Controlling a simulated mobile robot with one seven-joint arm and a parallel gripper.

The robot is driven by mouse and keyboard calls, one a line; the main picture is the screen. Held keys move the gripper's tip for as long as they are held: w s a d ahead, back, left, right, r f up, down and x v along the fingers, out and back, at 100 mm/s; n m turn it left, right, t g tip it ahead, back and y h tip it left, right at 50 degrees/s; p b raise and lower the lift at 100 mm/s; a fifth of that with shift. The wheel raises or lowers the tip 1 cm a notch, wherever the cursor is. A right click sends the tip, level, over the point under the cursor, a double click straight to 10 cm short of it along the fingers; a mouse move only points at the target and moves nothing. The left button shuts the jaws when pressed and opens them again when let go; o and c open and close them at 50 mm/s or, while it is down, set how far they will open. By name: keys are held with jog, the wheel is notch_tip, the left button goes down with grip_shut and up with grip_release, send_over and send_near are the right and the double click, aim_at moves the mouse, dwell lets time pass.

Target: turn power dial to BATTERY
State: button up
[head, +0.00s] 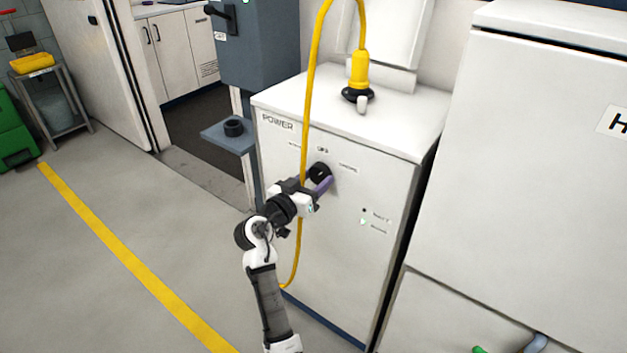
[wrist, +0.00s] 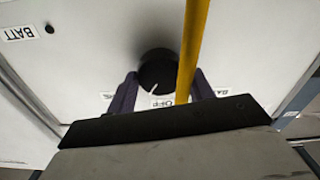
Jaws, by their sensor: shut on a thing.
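The power dial (head: 319,171) is a round black knob on the front of the white POWER cabinet (head: 345,250), under a small OFF label (head: 323,149). My gripper (head: 323,185) reaches it from the front, its purple fingers at the knob. In the wrist view the dial (wrist: 157,73) sits between the two fingers (wrist: 162,90), which are shut on it. A pale mark on the knob points roughly to the upside-down OFF label (wrist: 163,103). Labels on either side of OFF are partly hidden by the fingers. A yellow cable (wrist: 192,50) crosses in front of the dial's edge.
The yellow cable (head: 311,80) hangs from a yellow plug (head: 359,70) on the cabinet top down past my gripper. Two small indicators (head: 363,216) sit lower right of the dial. A large white unit (head: 540,150) stands right. Open floor (head: 100,270) lies left.

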jog(key=n+p, duration=0.1)
jog(key=n, duration=0.3)
jog(key=shift+r+n, duration=0.15)
jog(key=shift+n, duration=0.15)
jog(key=n+p, duration=0.2)
jog(key=n, duration=0.1)
jog(key=shift+r+n, duration=0.1)
jog(key=shift+n, duration=0.3)
jog(key=n+p, duration=0.3)
jog(key=n, duration=0.1)
jog(key=shift+n+p, duration=1.1)
jog(key=shift+n, duration=0.6)
jog(key=o, duration=1)
jog(key=shift+d, duration=0.1)
jog(key=shift+s, duration=0.1)
